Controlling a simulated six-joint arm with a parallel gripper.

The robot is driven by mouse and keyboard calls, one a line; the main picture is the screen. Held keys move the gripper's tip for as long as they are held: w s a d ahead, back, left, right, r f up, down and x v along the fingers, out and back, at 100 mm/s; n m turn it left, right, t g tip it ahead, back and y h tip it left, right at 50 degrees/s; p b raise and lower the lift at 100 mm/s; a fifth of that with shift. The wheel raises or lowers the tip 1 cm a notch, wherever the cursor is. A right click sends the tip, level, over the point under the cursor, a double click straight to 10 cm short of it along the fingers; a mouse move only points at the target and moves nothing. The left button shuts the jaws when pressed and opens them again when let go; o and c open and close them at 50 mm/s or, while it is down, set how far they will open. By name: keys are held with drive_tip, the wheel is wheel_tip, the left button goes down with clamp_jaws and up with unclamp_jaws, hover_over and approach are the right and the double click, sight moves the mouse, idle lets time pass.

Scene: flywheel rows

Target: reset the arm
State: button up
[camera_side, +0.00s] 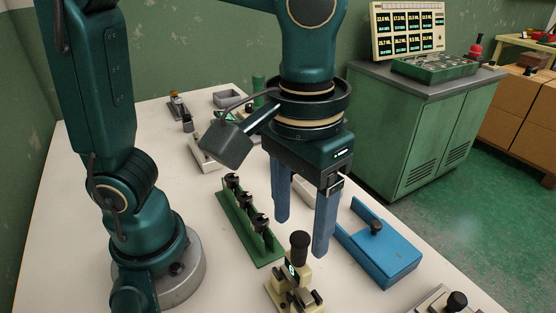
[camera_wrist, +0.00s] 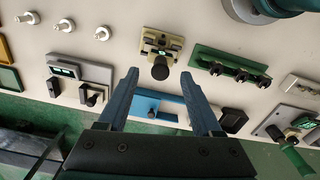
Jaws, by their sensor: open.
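My gripper (camera_side: 302,222) hangs above the white table with its two blue fingers pointing down. The fingers are apart and nothing is between them. It also shows in the wrist view (camera_wrist: 162,82), with both fingers spread over the table. In the side view the fingers hang between a green rack (camera_side: 246,226) with several black knobs and a blue block (camera_side: 385,252) with a black knob. My arm is bent, with the forearm raised.
A cream device with a black knob (camera_side: 299,245) stands upright near the front; it also shows in the wrist view (camera_wrist: 160,67). More devices stand at the back of the table. A green cabinet (camera_side: 415,135) with a display panel (camera_side: 408,30) stands behind right. Bare table (camera_side: 75,215) lies at left.

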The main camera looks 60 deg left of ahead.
drive_tip(key=shift+r, duration=0.35)
drive_tip(key=shift+w+a+r, duration=0.15)
drive_tip(key=shift+a, duration=0.05)
drive_tip(key=s+a+f+m+t, duration=0.1)
drive_tip(key=a+t, duration=0.4)
drive_tip(key=a, duration=0.6)
drive_tip(key=shift+s+f+m, duration=0.15)
drive_tip(key=shift+f+m, duration=0.2)
drive_tip(key=shift+m, duration=0.05)
